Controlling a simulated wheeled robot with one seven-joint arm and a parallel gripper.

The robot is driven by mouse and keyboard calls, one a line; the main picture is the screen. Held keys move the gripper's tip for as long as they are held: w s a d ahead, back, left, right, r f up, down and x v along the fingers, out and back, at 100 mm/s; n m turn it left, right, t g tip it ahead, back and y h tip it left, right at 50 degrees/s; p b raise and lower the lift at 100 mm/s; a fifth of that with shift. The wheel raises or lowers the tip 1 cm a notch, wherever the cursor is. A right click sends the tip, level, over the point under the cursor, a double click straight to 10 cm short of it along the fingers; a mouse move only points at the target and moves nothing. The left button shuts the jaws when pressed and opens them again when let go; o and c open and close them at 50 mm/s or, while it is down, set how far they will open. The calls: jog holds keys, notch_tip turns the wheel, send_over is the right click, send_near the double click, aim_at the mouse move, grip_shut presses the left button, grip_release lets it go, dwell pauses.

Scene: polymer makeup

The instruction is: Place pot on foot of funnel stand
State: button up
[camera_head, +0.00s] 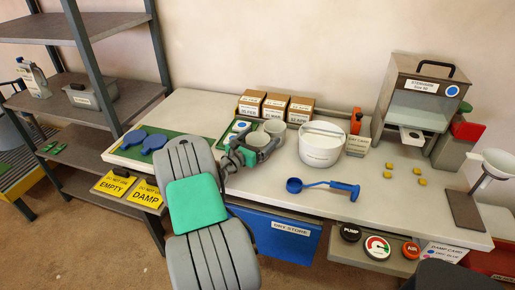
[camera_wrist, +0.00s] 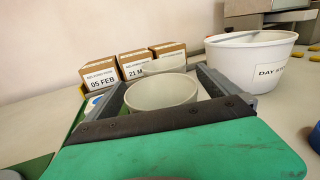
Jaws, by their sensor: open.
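A pale grey round pot (camera_head: 258,139) stands on the table beside the green tray, and a second pot (camera_head: 273,127) is just behind it. In the wrist view, the nearer pot (camera_wrist: 160,93) sits between the fingers of my gripper (camera_wrist: 165,82), and the second pot (camera_wrist: 163,66) shows beyond. My gripper (camera_head: 253,152) is open, one finger at each side of the nearer pot; contact cannot be told. The funnel stand has a white funnel (camera_head: 498,163) at the far right and a flat brown foot (camera_head: 464,211) on the table. The foot is bare.
A large white tub (camera_head: 321,145) stands right of the pots, with a blue scoop (camera_head: 325,186) in front. Labelled boxes (camera_head: 274,105) stand behind. A grey machine (camera_head: 415,100) is at back right. Several yellow pieces (camera_head: 389,167) lie between it and the foot. The front right table is mostly clear.

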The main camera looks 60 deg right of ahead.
jog(key=shift+s+d, duration=0.2)
jog(key=shift+d, duration=0.7)
jog(key=c, duration=1.6)
